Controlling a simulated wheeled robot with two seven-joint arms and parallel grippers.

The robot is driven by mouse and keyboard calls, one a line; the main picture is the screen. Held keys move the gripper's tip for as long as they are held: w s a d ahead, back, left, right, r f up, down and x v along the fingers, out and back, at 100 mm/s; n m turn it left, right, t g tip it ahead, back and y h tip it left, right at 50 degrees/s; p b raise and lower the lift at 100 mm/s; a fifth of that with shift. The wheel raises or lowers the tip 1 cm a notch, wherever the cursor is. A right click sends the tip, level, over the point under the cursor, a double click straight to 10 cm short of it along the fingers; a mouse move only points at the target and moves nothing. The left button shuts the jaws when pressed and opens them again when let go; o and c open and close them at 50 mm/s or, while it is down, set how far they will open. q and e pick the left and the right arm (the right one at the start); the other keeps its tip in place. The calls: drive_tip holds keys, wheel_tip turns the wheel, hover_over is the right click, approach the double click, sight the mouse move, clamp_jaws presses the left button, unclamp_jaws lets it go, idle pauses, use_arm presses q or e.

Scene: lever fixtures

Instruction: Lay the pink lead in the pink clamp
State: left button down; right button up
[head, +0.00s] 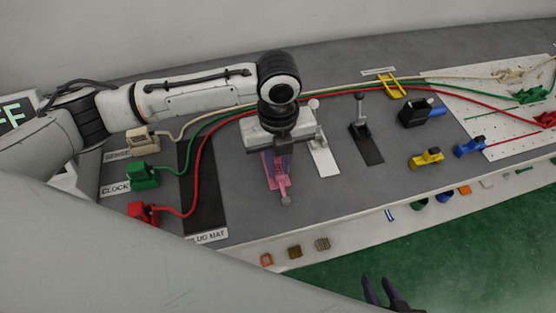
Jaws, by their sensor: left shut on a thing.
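The pink clamp (280,184) is on the grey bench top, below my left gripper in the head view. It is a pink fixture with a grey knob at its near end, and its upper part is covered by the gripper. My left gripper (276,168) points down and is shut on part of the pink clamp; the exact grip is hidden. No pink lead can be made out; the visible leads are cream, green and red. My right gripper (382,290) shows only its dark fingertips at the bottom edge, apart and empty, over the green floor.
Cream (143,141), green (143,175) and red (143,213) plugs stand at the left, their leads running behind my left gripper to a white pegboard (520,125). White (321,155) and black (364,143) lever fixtures stand right of the clamp. Yellow (426,158) and blue (470,147) fixtures lie further right.

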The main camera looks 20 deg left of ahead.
use_arm(q)
drive_tip(key=shift+f, duration=0.2)
drive_tip(key=c, duration=1.1)
unclamp_jaws()
drive_tip(key=shift+r+p, duration=0.35)
drive_tip(key=shift+r, duration=3.15)
